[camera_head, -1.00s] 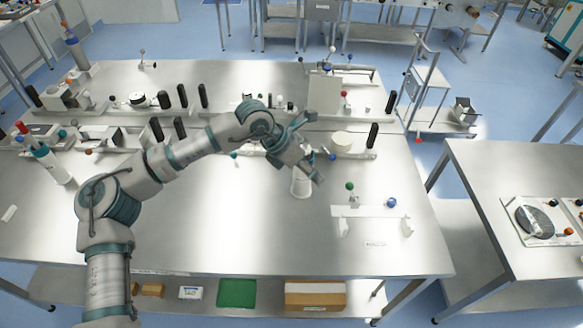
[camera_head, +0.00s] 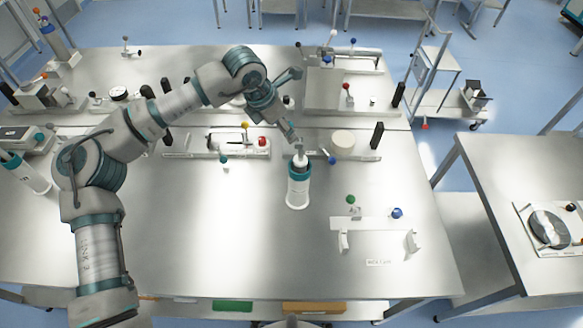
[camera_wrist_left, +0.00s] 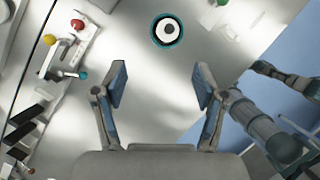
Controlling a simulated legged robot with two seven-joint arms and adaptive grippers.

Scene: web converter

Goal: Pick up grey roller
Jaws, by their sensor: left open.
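A pale roller (camera_head: 298,188) with a teal band and a grey-black top stands upright on the metal table in the head view. In the left wrist view I see the roller (camera_wrist_left: 167,31) end-on, as a white disc with a dark centre and teal ring. My left gripper (camera_head: 296,106) is open and above the table, behind the roller's top in the picture. In the left wrist view its fingers (camera_wrist_left: 160,85) are spread with nothing between them, and the roller lies beyond them. A grey part over the floor there, probably my right gripper (camera_wrist_left: 285,79), is too unclear to read.
A fixture with yellow and red knobs (camera_head: 230,143) lies left of the roller. A round cream disc (camera_head: 343,139) and a black post (camera_head: 377,135) stand behind right. A white bracket (camera_head: 376,223) is at front right. The front left table is clear.

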